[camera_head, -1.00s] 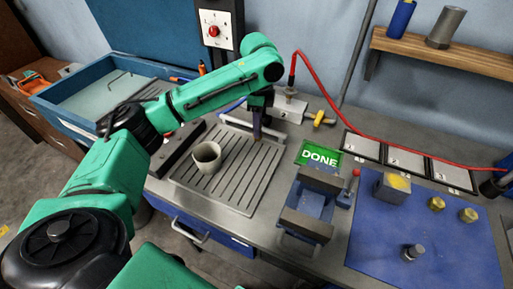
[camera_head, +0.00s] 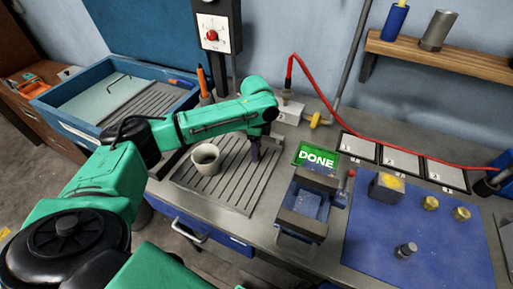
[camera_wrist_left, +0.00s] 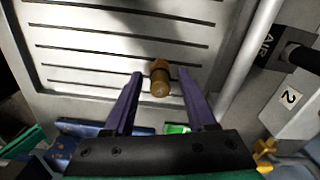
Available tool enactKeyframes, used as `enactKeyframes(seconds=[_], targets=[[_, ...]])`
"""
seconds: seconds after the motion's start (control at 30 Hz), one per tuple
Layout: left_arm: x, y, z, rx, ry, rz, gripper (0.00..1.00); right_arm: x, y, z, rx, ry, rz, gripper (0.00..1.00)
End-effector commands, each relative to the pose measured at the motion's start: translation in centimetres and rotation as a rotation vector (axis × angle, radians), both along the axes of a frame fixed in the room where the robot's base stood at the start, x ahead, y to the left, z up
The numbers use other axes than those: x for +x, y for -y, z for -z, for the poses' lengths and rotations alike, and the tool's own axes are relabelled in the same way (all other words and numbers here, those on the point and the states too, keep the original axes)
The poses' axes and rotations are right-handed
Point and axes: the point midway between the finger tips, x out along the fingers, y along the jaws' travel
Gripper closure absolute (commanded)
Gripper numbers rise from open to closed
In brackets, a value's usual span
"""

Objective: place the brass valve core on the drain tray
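The brass valve core (camera_wrist_left: 160,78) shows in the left wrist view over the slotted drain tray (camera_wrist_left: 60,58), between my left fingertips. It looks set down on the tray near its edge. My left gripper (camera_wrist_left: 160,76) has its two purple fingers spread, with a gap on each side of the core. In the head view my left gripper (camera_head: 254,155) points down at the drain tray (camera_head: 235,198), and its fingers hide the core. My right gripper is not in view.
A grey cup (camera_head: 206,158) stands on the tray, left of my gripper. A vise (camera_head: 308,205) and a green DONE sign (camera_head: 316,157) are to the right. A blue mat (camera_head: 375,225) holds a block and several small parts. A red hose (camera_head: 325,98) runs behind.

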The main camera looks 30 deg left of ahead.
Motion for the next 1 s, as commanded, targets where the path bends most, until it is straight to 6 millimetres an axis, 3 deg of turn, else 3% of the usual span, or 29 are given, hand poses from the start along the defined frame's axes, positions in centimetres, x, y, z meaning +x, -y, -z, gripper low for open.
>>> enactKeyframes(seconds=[0.27, 0.7, 1.0], targets=[[0.0, 0.0, -0.8, -0.001, 0.001, -0.001, 0.44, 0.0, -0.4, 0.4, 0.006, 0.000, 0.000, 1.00], [0.1, 0.1, -11.2, -0.001, 0.002, -0.001, 0.44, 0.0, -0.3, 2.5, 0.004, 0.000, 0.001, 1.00], [0.0, 0.0, -12.4, -0.001, -0.002, -0.001, 0.44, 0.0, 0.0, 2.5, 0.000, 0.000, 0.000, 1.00]])
